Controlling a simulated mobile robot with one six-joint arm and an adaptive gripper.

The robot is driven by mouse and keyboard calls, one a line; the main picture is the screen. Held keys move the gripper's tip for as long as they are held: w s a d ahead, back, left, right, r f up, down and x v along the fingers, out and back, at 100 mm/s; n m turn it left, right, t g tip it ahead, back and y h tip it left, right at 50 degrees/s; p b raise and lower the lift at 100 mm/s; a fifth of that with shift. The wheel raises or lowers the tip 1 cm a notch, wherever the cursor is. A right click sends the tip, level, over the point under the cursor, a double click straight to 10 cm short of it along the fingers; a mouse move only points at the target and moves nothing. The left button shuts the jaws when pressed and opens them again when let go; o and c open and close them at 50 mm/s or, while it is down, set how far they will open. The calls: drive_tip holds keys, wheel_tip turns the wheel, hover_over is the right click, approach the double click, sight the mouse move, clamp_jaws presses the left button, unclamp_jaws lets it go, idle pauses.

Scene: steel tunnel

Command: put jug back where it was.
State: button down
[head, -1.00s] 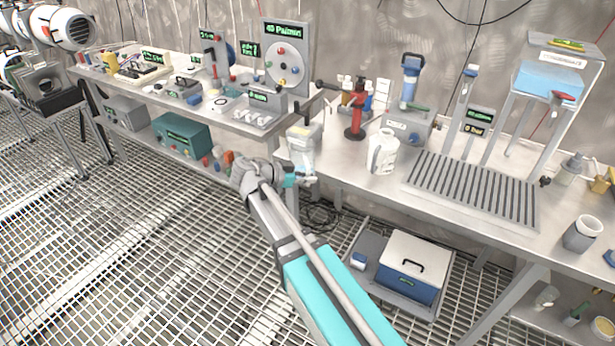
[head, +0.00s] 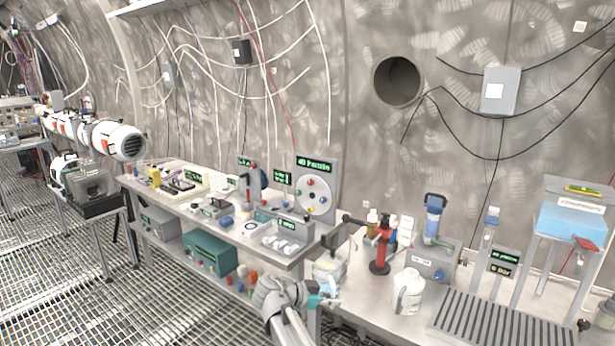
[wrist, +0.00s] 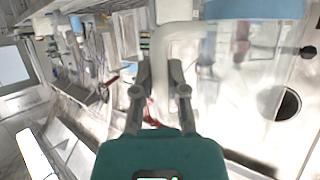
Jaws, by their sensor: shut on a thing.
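A translucent jug (head: 329,270) is in my gripper (head: 316,297), at the gap between the left bench's right end and the right bench. In the wrist view the jug's clear body (wrist: 245,85) fills the right side, with a blue band at the top of the frame. My gripper's fingers (wrist: 160,88) are shut on its pale handle (wrist: 170,55). The jug looks roughly upright in the head view. Part of it is hidden behind the gripper, and I cannot tell whether it touches the bench.
A white jug-like container (head: 408,292) stands on the right bench beside a red hand-pump stand (head: 380,252) and a slatted drain rack (head: 500,318). The left bench (head: 290,258) carries panels and small parts. Little bare surface shows between the gripper and the white container.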

sight(333, 284)
wheel_tip(333, 284, up, 8)
drive_tip(key=p, duration=0.7)
idle(0.5)
idle(0.3)
